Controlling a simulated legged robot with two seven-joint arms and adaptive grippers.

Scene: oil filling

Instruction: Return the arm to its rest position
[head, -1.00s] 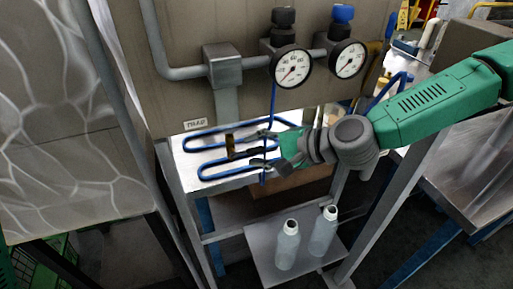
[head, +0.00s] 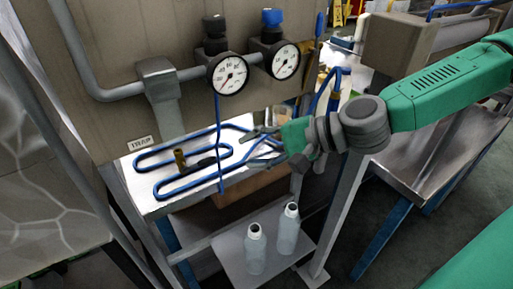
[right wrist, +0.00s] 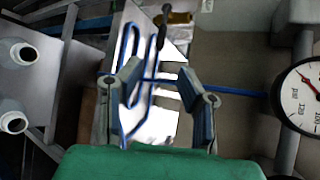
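My right gripper (head: 250,150) is open and empty in the head view, to the right of the valve and of the upright blue tube. In the right wrist view its two fingers (right wrist: 160,75) stand apart with nothing between their pads. A small brass valve (head: 180,158) with a black handle (head: 205,162) sits among blue tube loops (head: 178,190) below the panel. The brass part (right wrist: 178,18) and dark handle (right wrist: 163,42) show past the fingertips in the right wrist view. My left gripper is not in view.
Two gauges (head: 228,74) (head: 282,62) hang on the panel (head: 110,60) above the gripper. Two pale bottles (head: 255,250) (head: 287,232) stand on a low shelf (head: 228,262). A metal table (head: 425,170) is at the right, beneath my right arm.

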